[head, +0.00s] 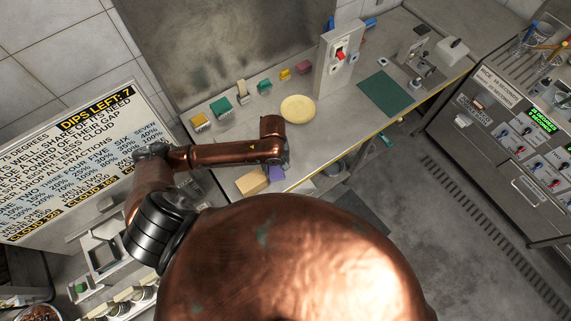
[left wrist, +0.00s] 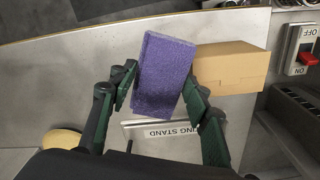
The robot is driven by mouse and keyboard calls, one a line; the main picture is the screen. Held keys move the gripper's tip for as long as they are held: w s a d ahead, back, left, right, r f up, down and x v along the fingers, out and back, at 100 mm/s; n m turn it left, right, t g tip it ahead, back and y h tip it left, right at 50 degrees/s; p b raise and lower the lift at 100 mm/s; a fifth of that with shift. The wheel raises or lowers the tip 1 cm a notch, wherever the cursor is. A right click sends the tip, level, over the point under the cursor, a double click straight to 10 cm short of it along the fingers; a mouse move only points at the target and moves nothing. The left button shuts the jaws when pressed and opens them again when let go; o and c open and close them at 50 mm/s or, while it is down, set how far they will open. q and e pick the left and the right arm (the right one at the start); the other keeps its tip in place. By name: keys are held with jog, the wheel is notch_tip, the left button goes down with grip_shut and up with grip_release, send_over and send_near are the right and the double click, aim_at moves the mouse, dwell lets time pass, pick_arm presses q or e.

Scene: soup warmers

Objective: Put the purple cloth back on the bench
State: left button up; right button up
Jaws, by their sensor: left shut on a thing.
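The purple cloth (left wrist: 165,72) looks like a thick folded block. It stands between the two green fingers of my left gripper (left wrist: 160,88) in the left wrist view, and the fingers are closed on its sides. In the head view the cloth (head: 277,173) shows just below the end of my left arm, beside a tan block (head: 252,181) near the bench's near edge. I cannot tell whether the cloth touches the bench (head: 230,143). My left fingers are mostly hidden behind the wrist in the head view. My right gripper is in neither view.
The tan block (left wrist: 230,68) is close beside the cloth. A yellow plate (head: 298,109), several small coloured blocks, a panel with a red switch (head: 340,56) and a green mat (head: 386,93) are on the bench. A sign board (head: 75,165) stands at the left.

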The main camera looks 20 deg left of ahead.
pick_arm(q)
jog(key=w+f, duration=0.4)
jog(key=w+d+f, duration=0.1)
jog(key=w+f, duration=0.1)
jog(key=shift+f, duration=0.1)
notch_tip(320, 180, down, 3)
jog(key=shift+w+f, duration=0.1)
jog(key=shift+f, duration=0.1)
jog(key=o, duration=1)
jog(key=shift+o, duration=0.2)
jog(key=shift+r, duration=0.1)
notch_tip(320, 180, up, 12)
